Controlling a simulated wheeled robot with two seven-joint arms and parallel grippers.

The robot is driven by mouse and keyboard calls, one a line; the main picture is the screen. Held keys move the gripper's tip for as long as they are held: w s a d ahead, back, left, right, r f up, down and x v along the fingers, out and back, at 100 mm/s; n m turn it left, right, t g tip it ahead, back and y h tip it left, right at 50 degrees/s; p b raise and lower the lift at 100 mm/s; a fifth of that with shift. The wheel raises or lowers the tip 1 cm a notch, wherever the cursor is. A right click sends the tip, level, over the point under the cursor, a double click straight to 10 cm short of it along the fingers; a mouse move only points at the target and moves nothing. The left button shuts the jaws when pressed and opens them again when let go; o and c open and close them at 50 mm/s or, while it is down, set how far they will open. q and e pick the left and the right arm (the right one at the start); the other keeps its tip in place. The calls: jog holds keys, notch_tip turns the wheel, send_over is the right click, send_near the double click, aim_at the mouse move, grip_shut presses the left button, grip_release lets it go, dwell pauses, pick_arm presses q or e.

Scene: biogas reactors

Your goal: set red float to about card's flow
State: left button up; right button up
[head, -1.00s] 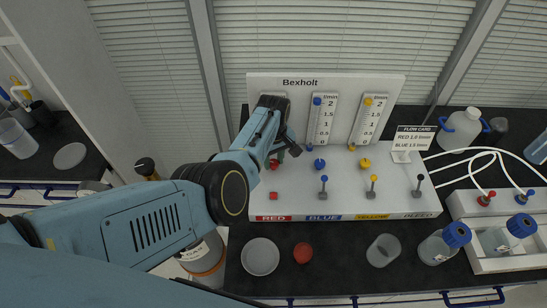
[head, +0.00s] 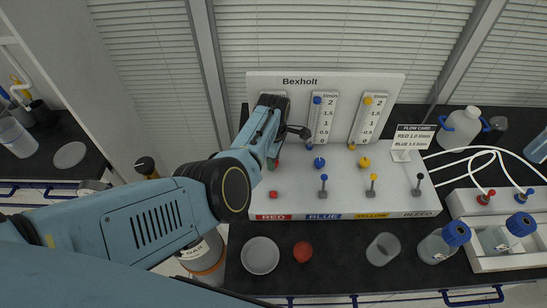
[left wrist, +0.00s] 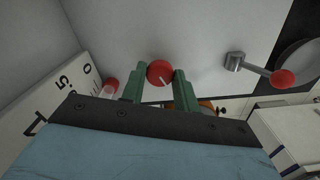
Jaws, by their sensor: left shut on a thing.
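My left gripper (head: 275,160) is shut on the red knob (left wrist: 160,73) at the foot of the red flow tube on the white panel; its green fingers are on either side of it. In the head view my arm hides most of the red tube and its scale, so I cannot read the red float. The left wrist view shows part of the scale (left wrist: 62,95) and a red piece (left wrist: 108,85) near its low end; I cannot tell if that is the float. The flow card (head: 414,138) reads RED 1.0 and BLUE 1.5. My right gripper is out of view.
The red lever (left wrist: 285,77) stands near my gripper. A dish (head: 261,255), red ball (head: 303,252) and bottles stand on the black bench.

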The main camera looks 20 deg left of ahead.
pick_arm(q)
jog(key=shift+w+r+n, duration=0.1)
jog(key=shift+n, duration=0.2)
jog(key=o, duration=1)
jog(key=shift+c, duration=0.2)
notch_tip(320, 180, up, 6)
jog(key=p, duration=0.5)
jog(key=shift+r, duration=0.3)
notch_tip(320, 180, up, 7)
jog(key=shift+f, duration=0.15)
